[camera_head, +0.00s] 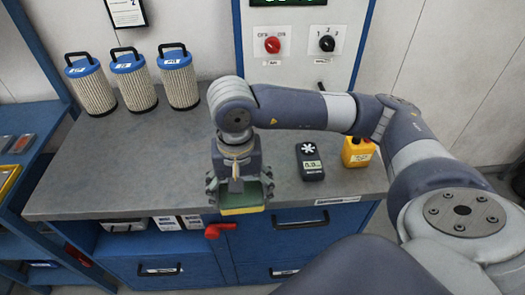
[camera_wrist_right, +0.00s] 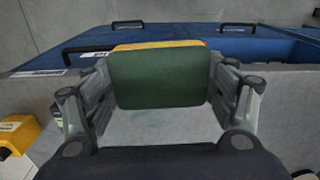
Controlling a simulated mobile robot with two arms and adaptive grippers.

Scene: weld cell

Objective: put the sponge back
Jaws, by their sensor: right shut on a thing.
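The sponge (camera_head: 241,198) is green with a yellow side. In the head view it is in my right gripper (camera_head: 240,188), at the front edge of the grey worktop. In the right wrist view the sponge (camera_wrist_right: 160,80) shows its dark green face between the two fingers of my right gripper (camera_wrist_right: 160,88), with a yellow strip along its far edge. My right gripper is shut on it. My left gripper is not in view.
Several filter cartridges (camera_head: 134,82) with black handles stand at the back left of the worktop (camera_head: 150,160). A dark handheld meter (camera_head: 310,162) and a yellow device (camera_head: 357,152) are to the right. Blue drawers (camera_head: 300,225) and a red handle (camera_head: 219,230) are below the front edge.

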